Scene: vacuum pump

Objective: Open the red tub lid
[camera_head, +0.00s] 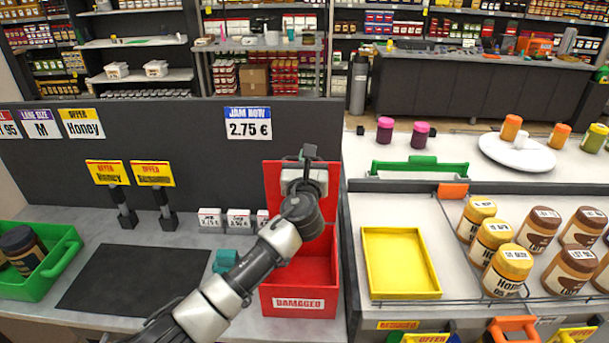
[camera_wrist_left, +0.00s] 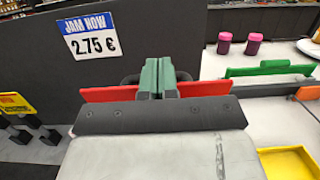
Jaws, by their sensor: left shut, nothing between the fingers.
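The red tub (camera_head: 337,290), labelled DAMAGED, sits on the grey counter in the head view, with its inside partly showing. Its red lid (camera_head: 272,185) stands upright at the back of the tub. The lid's upper edge also shows in the left wrist view (camera_wrist_left: 108,94), on both sides of my fingers. My left gripper (camera_head: 308,152) is shut and empty at the lid's top edge, its arm reaching across the tub. Its green fingertips (camera_wrist_left: 158,76) are together. I cannot tell whether they touch the lid. My right gripper is not in view.
A dark partition (camera_head: 200,135) stands behind the lid. A green bin (camera_head: 48,275) and black mat (camera_head: 135,280) are to the left. A teal block (camera_head: 226,260) lies near my arm. A yellow tray (camera_head: 400,262) and several jars stand on the right counter.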

